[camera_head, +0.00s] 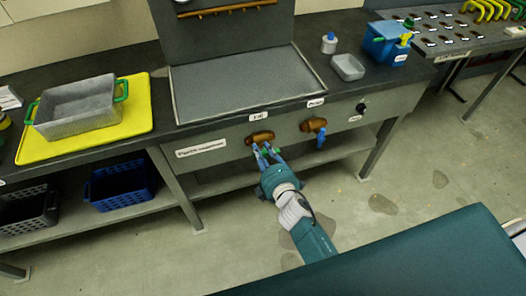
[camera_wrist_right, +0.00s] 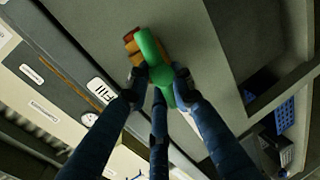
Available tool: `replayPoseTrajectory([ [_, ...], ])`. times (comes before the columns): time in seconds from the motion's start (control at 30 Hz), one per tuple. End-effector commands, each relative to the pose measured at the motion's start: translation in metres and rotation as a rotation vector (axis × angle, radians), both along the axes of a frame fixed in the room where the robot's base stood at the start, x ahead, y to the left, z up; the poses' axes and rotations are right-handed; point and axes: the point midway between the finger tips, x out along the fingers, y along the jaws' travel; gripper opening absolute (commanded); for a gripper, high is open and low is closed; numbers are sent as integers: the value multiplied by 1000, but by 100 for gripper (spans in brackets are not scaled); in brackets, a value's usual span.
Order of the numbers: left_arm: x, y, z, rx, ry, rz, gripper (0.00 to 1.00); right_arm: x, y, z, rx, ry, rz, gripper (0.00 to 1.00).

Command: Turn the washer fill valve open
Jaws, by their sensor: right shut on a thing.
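A brass valve (camera_head: 260,138) sits on the front panel of the wash bench, under a small white label (camera_head: 258,116). In the right wrist view the valve's brass body (camera_wrist_right: 131,42) shows behind its green lever handle (camera_wrist_right: 149,47). My right gripper (camera_head: 267,153) is at this valve, and in the wrist view its fingers (camera_wrist_right: 162,83) are closed around the green handle. The fingers hide part of the handle in the head view. My left gripper is not in view.
A second brass valve (camera_head: 313,125) with a blue handle (camera_head: 321,138) is just to the right, with a dark knob (camera_head: 361,107) beyond it. A grey tub (camera_head: 80,104) stands on a yellow mat (camera_head: 139,112). A blue crate (camera_head: 121,187) sits on the lower shelf.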

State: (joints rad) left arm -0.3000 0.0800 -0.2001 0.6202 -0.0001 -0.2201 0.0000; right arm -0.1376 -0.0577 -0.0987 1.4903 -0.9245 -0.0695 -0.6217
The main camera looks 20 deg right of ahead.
Motion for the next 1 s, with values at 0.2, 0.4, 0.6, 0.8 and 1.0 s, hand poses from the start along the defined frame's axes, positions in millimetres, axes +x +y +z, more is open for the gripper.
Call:
replayPoseTrajectory([
  [0.2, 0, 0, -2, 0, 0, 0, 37, -5, 8, -9, -5, 15, 12, 0],
  [0.4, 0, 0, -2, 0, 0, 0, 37, -5, 9, -9, -14, 14, 12, 0],
  [0.6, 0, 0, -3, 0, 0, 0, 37, -5, 9, -9, -22, 13, 12, 0],
  [0.8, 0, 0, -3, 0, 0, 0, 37, -5, 9, -9, -30, 13, 12, 0],
  [1.0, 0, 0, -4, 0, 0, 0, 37, -5, 9, -9, -37, 13, 12, 0],
])
